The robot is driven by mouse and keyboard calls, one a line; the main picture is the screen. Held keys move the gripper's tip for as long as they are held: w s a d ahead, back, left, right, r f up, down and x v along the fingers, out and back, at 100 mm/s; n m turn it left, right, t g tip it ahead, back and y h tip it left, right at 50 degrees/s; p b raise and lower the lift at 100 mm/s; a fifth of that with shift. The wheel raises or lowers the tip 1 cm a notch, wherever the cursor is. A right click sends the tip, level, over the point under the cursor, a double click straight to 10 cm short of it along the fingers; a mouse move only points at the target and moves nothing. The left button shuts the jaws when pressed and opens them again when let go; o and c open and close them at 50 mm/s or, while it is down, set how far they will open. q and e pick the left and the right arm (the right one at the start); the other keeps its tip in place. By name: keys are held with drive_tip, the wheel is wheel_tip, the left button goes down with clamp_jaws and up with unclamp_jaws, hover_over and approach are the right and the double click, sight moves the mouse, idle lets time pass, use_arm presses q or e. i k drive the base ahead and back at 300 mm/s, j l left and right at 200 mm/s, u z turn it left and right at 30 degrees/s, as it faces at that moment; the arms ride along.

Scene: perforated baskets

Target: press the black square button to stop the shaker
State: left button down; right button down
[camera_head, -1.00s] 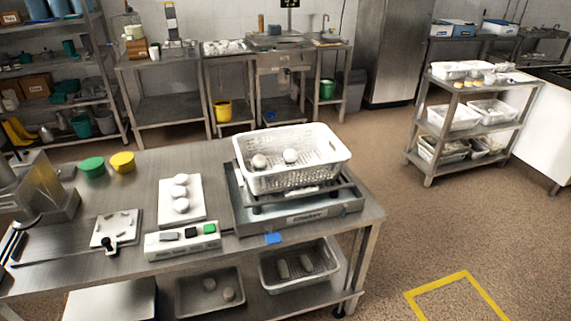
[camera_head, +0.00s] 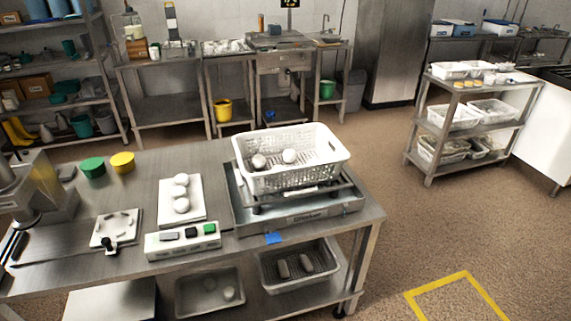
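A white control box (camera_head: 183,241) lies near the front edge of the steel table. A white perforated basket (camera_head: 290,177) sits on the platform with two pale round items (camera_head: 290,156) inside. Neither of my grippers shows in the head view.
A blue tag (camera_head: 273,238) is at the table's front edge.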

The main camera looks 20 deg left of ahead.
sight(191, 232)
drive_tip(key=u, duration=1.3)
